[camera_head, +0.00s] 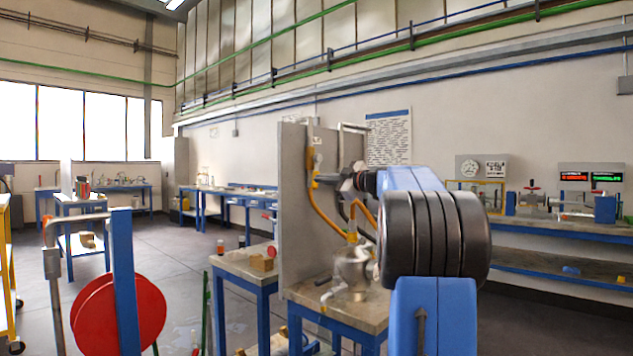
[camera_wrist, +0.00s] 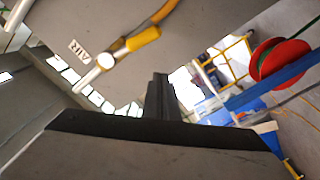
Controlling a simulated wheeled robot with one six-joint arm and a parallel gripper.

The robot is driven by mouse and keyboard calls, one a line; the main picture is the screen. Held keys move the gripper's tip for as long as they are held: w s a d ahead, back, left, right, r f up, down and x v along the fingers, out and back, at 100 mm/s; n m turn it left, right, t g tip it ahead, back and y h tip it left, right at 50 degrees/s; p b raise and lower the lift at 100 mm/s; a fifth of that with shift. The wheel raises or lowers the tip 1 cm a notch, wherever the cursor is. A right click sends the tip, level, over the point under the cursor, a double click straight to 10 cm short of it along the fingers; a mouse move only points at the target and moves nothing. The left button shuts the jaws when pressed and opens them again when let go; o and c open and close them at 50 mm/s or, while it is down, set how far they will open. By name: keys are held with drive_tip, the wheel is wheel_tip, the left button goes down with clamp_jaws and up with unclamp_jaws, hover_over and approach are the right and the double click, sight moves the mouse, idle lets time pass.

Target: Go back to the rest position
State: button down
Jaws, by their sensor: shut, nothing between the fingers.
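My gripper (camera_head: 328,181) is at the front of the upright grey panel (camera_head: 294,225) in the head view, with my blue and black arm links reaching in from the right. It is shut and empty, and close to the yellow hose (camera_head: 325,213); whether they touch I cannot tell. In the wrist view the closed fingers (camera_wrist: 160,97) point at the panel, beside a yellow hose end with a metal fitting (camera_wrist: 105,61) and an "AIR" label (camera_wrist: 79,51). A shiny metal vessel (camera_head: 352,268) stands on the bench below, partly hidden by my arm.
A blue-legged bench (camera_head: 328,299) carries the panel and vessel. A smaller table (camera_head: 236,268) stands left of it. A red reel (camera_head: 95,315) on a blue post is at the front left. A bench with instruments (camera_head: 540,232) lines the right wall. Open floor (camera_head: 150,260) lies at left.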

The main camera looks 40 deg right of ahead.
drive_tip(key=shift+v, duration=2.75)
drive_tip(key=s+a+f+m+g, duration=0.25)
drive_tip(key=a+f, duration=0.35)
drive_tip(key=a, duration=0.4)
drive_tip(key=s+a+f+m+g+y, duration=0.1)
drive_tip(key=s+a+f+g, duration=0.25)
drive_tip(key=a+f, duration=0.45)
drive_tip(key=s+a+f+m+g, duration=0.15)
drive_tip(key=s+a+f, duration=0.3)
drive_tip(key=a, duration=0.85)
drive_tip(key=s+a+f+m+g+h, duration=0.1)
drive_tip(key=s+a+f+g, duration=0.1)
drive_tip(key=s+a+f, duration=0.3)
drive_tip(key=s+a+f+m+g, duration=0.2)
drive_tip(key=s+a+f, duration=0.1)
drive_tip(key=s+f, duration=0.45)
drive_tip(key=s+f+m+g+h, duration=0.1)
drive_tip(key=s+f+m+h, duration=0.2)
drive_tip(key=s+f, duration=1.1)
drive_tip(key=shift+s+h, duration=0.4)
drive_tip(key=shift+s, duration=0.3)
